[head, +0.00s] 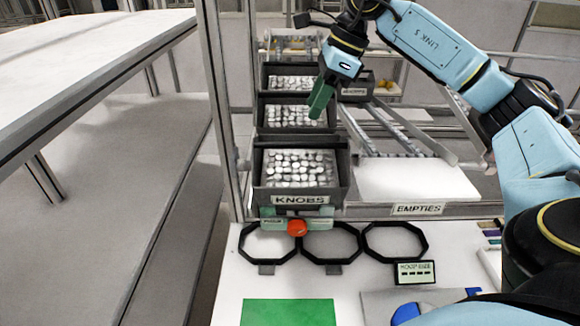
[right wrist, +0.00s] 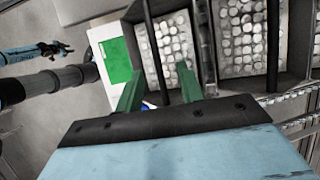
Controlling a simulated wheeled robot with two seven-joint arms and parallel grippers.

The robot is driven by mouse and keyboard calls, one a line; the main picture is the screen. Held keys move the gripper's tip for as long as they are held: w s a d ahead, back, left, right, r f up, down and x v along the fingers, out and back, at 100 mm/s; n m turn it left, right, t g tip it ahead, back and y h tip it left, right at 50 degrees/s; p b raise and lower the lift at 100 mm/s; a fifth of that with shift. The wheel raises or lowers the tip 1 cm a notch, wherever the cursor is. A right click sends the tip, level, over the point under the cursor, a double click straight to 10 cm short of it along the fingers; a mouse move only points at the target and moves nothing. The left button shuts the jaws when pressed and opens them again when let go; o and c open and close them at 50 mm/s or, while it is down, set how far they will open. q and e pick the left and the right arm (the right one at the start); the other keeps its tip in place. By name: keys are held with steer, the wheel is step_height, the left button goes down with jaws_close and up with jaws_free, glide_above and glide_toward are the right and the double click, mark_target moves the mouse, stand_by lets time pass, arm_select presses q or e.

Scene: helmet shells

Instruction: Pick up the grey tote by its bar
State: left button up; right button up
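Dark grey totes full of pale round knobs stand in a row; the front grey tote (head: 255,190) carries a KNOBS label. It also shows in the right wrist view (right wrist: 127,32), where a dark bar (right wrist: 150,32) crosses above its knobs. My right gripper (head: 321,100) hangs around the second tote (head: 261,108) in the head view. In the right wrist view my right gripper (right wrist: 158,88) is open, its two green fingers apart with nothing gripped. The bar runs between the fingers in that picture; the depth between them is unclear.
A white bench with a green mat (head: 288,312), black octagonal rings (head: 331,262) and a red button (head: 297,228) lies before the totes. An EMPTIES shelf (head: 415,180) is right of them. A metal post (head: 218,90) stands left, beside a large table (head: 70,60).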

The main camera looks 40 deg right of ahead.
mark_target(299, 146)
steer(key=x, duration=0.3)
steer(key=s+x, duration=0.1)
steer(key=x, duration=0.1)
steer(key=shift+f, duration=0.1)
steer(key=shift+w+a+f, duration=0.15)
steer(key=shift+w+f, duration=0.05)
steer(key=shift+f, duration=0.05)
steer(key=p+x, duration=0.1)
steer(key=x, duration=0.3)
steer(key=shift+s+f+p, duration=0.15)
steer(key=shift+s+p, duration=0.05)
steer(key=shift+p, duration=0.15)
steer(key=shift+w+a+f, duration=0.1)
steer(key=shift+w+f, duration=0.15)
steer(key=shift+f, duration=0.1)
arm_select(q)
steer(key=shift+s+r, duration=0.25)
steer(key=shift+r, duration=0.65)
arm_select(e)
steer(key=shift+s, duration=0.1)
arm_select(q)
steer(key=shift+f+b, duration=0.3)
arm_select(e)
steer(key=shift+f, duration=0.25)
steer(key=shift+c, duration=0.4)
jaws_close()
